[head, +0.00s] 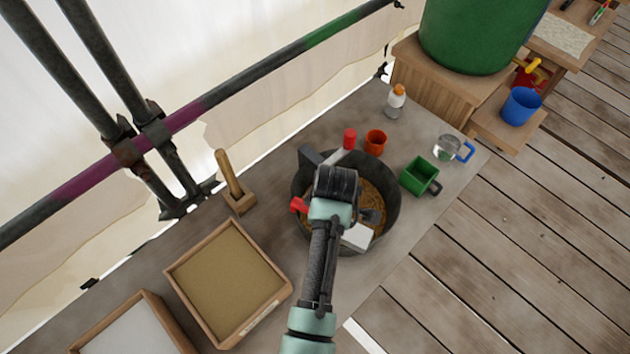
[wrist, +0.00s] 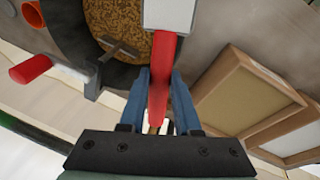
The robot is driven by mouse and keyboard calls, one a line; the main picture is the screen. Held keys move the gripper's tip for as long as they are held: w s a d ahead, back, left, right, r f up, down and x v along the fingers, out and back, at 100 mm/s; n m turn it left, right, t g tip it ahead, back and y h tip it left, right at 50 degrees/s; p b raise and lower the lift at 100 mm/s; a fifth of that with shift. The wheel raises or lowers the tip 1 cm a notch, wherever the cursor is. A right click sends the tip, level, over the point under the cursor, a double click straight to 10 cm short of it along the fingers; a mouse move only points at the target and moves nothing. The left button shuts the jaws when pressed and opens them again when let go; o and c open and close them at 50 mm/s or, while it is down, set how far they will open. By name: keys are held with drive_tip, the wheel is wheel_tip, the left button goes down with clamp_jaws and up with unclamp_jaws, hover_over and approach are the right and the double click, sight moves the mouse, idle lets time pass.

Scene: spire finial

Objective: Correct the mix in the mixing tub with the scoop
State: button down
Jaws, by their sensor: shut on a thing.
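The mixing tub (head: 393,218) is a round dark tub on the bench, with coarse brown mix (head: 372,194) inside. My gripper (wrist: 158,88) is over the tub, shut on the red handle of the scoop (wrist: 163,70). The scoop's pale head (head: 357,236) shows at the tub's near side in the head view and at the top of the wrist view. I cannot tell whether the head holds anything. A grey paddle-like piece (wrist: 122,48) shows against the mix. My arm hides much of the tub in the head view.
A second red grip (head: 349,138) is at the tub's far rim. Beyond are a red cup (head: 375,143), green box cup (head: 420,178), clear jug (head: 448,149) and bottle (head: 395,103). At left are a sand tray (head: 186,298), a pale-filled tray (head: 105,328) and a wooden-handled tool (head: 231,178).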

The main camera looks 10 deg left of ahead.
drive_tip(key=w+n+t+y+b, duration=0.1)
drive_tip(key=n+t, duration=0.1)
drive_tip(key=n, duration=0.1)
drive_tip(key=n+t+y+b, duration=0.2)
drive_tip(key=w+a+n+t+y+b, duration=0.1)
drive_tip(key=n+t+y, duration=0.1)
drive_tip(key=n, duration=0.1)
drive_tip(key=shift+w+r+n+t+b, duration=0.15)
drive_tip(key=shift+w+n+t+b, duration=0.15)
drive_tip(key=shift+b, duration=0.1)
idle(0.5)
drive_tip(key=t+y+b, duration=0.1)
drive_tip(key=b, duration=0.3)
drive_tip(key=shift+s+d, duration=0.1)
drive_tip(key=shift+s, duration=0.05)
drive_tip(key=t+b, duration=0.1)
drive_tip(key=b, duration=0.4)
drive_tip(key=t+y+b, duration=0.1)
drive_tip(key=b, duration=0.4)
drive_tip(key=f+m+t+b, duration=0.1)
drive_tip(key=b, duration=0.4)
drive_tip(key=shift+s+d+t+y, duration=0.15)
drive_tip(key=shift+s+t+y, duration=0.15)
drive_tip(key=shift+t, duration=0.1)
drive_tip(key=shift+s+r+t+b, duration=0.15)
drive_tip(key=shift+t+b, duration=0.25)
drive_tip(key=shift+b, duration=0.9)
drive_tip(key=shift+r+y, duration=0.1)
drive_tip(key=shift+y, duration=0.2)
